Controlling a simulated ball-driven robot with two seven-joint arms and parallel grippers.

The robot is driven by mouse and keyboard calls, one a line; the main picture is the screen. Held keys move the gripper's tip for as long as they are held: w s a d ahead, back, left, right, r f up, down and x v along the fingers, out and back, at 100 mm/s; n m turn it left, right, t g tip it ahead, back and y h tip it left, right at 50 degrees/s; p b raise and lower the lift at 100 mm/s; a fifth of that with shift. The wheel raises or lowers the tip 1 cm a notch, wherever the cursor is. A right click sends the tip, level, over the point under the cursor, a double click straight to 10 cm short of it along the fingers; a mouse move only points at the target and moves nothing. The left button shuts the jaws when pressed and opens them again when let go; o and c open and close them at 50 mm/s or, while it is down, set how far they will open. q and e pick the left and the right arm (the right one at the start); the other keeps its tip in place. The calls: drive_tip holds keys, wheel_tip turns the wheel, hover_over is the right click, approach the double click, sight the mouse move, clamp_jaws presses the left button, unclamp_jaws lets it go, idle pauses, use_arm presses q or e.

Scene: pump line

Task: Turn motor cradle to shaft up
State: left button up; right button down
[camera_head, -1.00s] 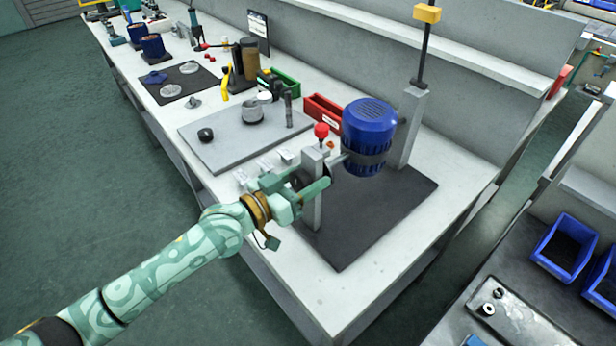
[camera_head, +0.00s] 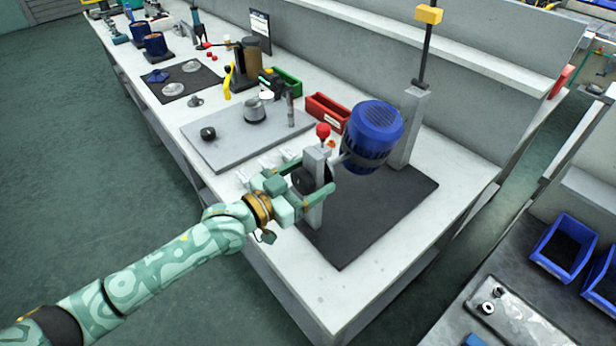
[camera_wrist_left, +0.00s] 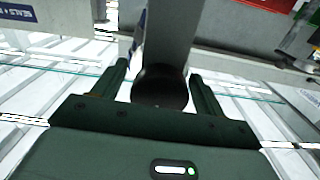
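The blue motor (camera_head: 372,133) hangs in its cradle between two grey posts on a dark mat (camera_head: 400,205). Its vented end points up and leans right; its shaft end is hidden. The near post (camera_head: 314,190) has a red knob (camera_head: 323,131) on top. My left gripper (camera_head: 318,186) is at this post. My right gripper is in neither view.
A grey plate (camera_head: 235,150) with small parts lies left of the mat. Red (camera_head: 327,112) and green (camera_head: 288,83) bins stand behind. The far post (camera_head: 408,130) carries a rod with a yellow block (camera_head: 428,14). The mat's front is clear.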

use_arm(q)
drive_tip(key=p+v, duration=0.2)
drive_tip(key=v, duration=1.4)
drive_tip(key=shift+s+a, duration=0.1)
drive_tip(key=shift+a, duration=0.05)
drive_tip(key=shift+c, duration=0.3)
